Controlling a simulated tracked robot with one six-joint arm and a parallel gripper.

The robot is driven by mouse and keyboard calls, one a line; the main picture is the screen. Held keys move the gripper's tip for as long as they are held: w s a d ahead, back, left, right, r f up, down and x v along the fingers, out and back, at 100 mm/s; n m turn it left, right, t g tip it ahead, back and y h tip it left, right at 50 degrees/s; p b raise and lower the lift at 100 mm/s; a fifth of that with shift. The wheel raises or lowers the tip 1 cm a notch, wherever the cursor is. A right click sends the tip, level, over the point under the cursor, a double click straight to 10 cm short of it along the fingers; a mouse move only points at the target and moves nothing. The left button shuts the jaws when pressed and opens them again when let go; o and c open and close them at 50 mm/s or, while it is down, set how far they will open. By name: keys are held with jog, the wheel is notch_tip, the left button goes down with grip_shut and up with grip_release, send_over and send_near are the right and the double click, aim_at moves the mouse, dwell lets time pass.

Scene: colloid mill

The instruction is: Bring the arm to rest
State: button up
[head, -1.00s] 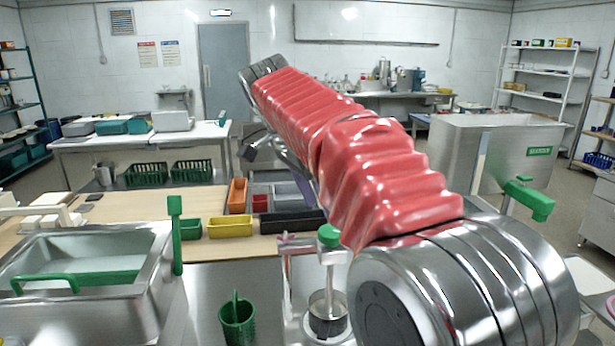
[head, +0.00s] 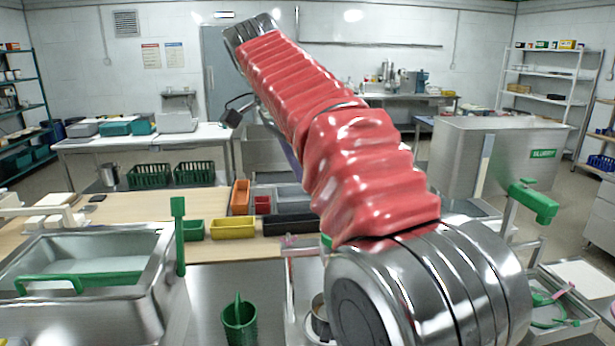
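My arm, in a red ribbed sleeve with steel joints, crosses the middle of the head view. It rises from the lower right to the upper left, with its elbow end high in front of the grey door. A small dark part with a cable hangs off the arm's far side; I cannot tell what it is. My gripper's fingers do not show, so I cannot see whether it holds anything. The arm stands in the air above the benches and touches nothing that I can see.
A steel basin (head: 150,285) with green handles stands at the left. A green cup (head: 239,322), yellow bin (head: 233,228), orange bin (head: 240,197) and black tray (head: 290,224) are on the benches. A large steel tank (head: 490,155) stands right of the arm.

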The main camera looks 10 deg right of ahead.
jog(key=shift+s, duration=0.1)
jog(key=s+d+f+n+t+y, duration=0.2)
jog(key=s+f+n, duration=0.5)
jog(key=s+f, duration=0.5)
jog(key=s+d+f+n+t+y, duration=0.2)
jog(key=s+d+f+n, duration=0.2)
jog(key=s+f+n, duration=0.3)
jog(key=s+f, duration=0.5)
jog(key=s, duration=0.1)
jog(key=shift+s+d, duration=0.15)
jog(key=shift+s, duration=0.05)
